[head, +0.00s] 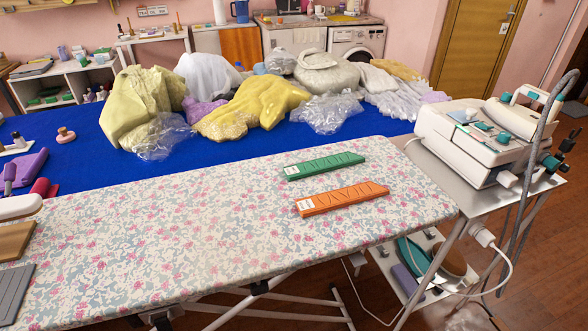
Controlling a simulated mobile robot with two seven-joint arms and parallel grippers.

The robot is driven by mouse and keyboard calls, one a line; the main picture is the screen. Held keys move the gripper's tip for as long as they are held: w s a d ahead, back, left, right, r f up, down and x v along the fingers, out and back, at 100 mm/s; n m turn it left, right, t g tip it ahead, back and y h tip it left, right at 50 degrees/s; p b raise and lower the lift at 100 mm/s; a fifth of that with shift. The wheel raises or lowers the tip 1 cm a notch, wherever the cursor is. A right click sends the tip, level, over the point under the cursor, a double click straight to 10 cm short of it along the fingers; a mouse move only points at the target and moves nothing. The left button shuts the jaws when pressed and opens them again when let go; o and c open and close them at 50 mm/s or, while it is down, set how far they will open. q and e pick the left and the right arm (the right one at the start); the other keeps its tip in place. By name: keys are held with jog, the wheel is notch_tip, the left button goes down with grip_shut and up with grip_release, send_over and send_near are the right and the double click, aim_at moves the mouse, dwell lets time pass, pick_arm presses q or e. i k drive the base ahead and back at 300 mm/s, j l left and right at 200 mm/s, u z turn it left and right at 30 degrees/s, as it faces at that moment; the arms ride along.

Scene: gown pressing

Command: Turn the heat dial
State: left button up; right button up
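The heat dial is not clearly marked out in the head view. A white ironing station (470,140) with teal parts stands on a metal stand at the right. Its top carries a teal knob (504,138) and a few smaller teal and pale controls; I cannot tell which is the heat dial. A pale round knob or fitting (507,180) sticks out at its front right corner. A white iron with a teal handle (536,96) rests at the back of the station. Neither of my grippers is in view.
A floral ironing board (180,245) fills the front, with a green bar (322,166) and an orange bar (343,199) on it. Heaped garments (254,104) lie on the blue table (75,135) behind. A grey hose (541,110) and white cable (507,262) hang by the station.

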aim_at(506, 97)
jog(key=l+z, duration=0.1)
jog(key=l, duration=0.3)
jog(key=i+l+z, duration=0.1)
jog(key=l, duration=0.25)
jog(key=i+l+z, duration=0.1)
jog(key=l, duration=0.3)
jog(key=i+l+z, duration=0.1)
jog(key=l, duration=0.25)
jog(key=i+l+z, duration=0.1)
jog(key=l, duration=0.3)
jog(key=i+l+z, duration=0.1)
jog(key=l, duration=0.25)
jog(key=i, duration=0.1)
